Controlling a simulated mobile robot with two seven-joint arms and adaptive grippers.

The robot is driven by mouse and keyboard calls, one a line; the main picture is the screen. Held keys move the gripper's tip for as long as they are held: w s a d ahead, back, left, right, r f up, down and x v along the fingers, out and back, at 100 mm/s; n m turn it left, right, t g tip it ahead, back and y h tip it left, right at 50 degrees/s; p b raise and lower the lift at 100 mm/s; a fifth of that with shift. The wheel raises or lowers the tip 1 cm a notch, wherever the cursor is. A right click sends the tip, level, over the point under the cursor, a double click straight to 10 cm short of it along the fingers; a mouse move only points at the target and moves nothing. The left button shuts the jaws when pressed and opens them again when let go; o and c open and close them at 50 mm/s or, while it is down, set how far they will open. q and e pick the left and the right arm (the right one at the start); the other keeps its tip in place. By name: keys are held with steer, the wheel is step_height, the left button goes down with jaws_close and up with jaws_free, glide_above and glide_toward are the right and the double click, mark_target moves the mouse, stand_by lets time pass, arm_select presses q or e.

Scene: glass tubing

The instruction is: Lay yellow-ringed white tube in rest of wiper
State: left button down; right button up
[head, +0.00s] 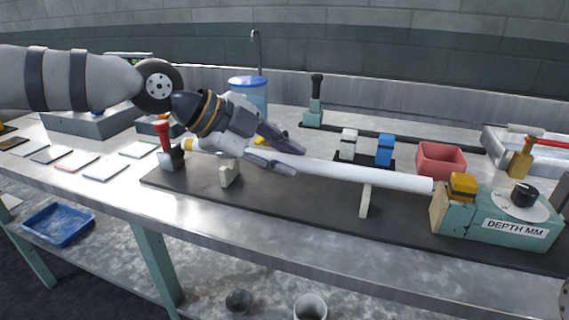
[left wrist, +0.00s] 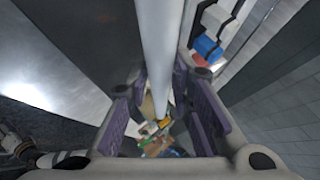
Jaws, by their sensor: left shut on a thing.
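The long white tube (head: 335,169) runs left to right over a dark base plate (head: 300,205), with a yellow band (head: 188,144) near its left end. My left gripper (head: 283,154) is shut on the tube left of its middle, and the tube passes between its purple pads in the left wrist view (left wrist: 162,50). Two pale supports, a left one (head: 228,175) and a right one (head: 365,199), stand under the tube; I cannot tell whether it touches them. Its right end is close to the teal block (head: 490,222) marked DEPTH MM. My right gripper is not in view.
A red-knobbed post (head: 163,132) stands by the tube's left end. Behind the tube are white (head: 348,146) and blue (head: 385,151) blocks, a red bin (head: 441,158) and a blue-lidded container (head: 248,87). Flat cards (head: 104,166) lie left. The bench's front edge is clear.

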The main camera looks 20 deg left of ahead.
arm_select(q)
steer(key=shift+f, duration=0.6)
steer(key=shift+f, duration=0.1)
steer(key=shift+f, duration=0.35)
steer(key=c, duration=1.4)
jaws_free()
steer(key=p+v, duration=0.2)
steer(key=v, duration=1)
steer(key=shift+r, duration=0.4)
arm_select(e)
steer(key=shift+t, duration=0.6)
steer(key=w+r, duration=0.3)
